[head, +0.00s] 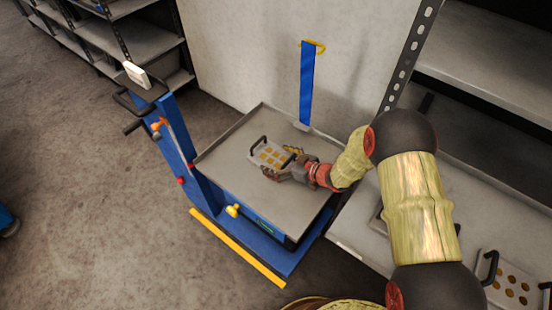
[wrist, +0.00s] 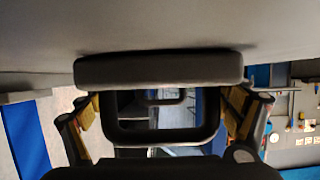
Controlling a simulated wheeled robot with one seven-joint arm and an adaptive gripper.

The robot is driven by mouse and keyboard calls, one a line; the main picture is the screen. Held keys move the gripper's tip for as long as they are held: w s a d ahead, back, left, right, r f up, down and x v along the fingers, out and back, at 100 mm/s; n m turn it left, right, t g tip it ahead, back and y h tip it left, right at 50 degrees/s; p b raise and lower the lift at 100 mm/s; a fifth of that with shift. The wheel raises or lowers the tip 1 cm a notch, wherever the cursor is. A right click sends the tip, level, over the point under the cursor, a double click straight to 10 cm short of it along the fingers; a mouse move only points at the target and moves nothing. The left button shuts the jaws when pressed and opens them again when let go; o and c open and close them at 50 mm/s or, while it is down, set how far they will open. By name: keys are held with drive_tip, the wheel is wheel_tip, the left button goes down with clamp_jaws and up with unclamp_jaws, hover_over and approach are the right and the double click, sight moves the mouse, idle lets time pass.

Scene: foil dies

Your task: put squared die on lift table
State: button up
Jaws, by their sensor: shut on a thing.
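A light metal die plate (head: 268,153) with rows of gold marks and black handles is over the grey top of the lift table (head: 222,158). The marks are too small to tell squared from round. My gripper (head: 283,164) is shut on this die at its near side. In the wrist view, the gripper's fingers (wrist: 160,108) are on either side of the near dark handle of the die (wrist: 160,70). The grey tabletop is close against the die there. I cannot tell whether the die touches it or hovers slightly above.
Another die (head: 511,291) with round gold marks lies on the shelf (head: 378,256) at the right. A blue post (head: 307,85) stands behind the lift table. The blue mast of the lift table (head: 190,150) rises at its left. The tabletop around the die is bare.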

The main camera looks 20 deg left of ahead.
sight(276, 160)
drive_tip(key=o, duration=1.7)
drive_tip(key=shift+w+r, duration=0.1)
drive_tip(key=shift+r, duration=0.1)
drive_tip(key=shift+o, duration=0.9)
drive_tip(key=shift+f, duration=0.1)
drive_tip(key=shift+s+f, duration=0.2)
wheel_tip(276, 160, up, 10)
drive_tip(key=shift+w+r, duration=0.15)
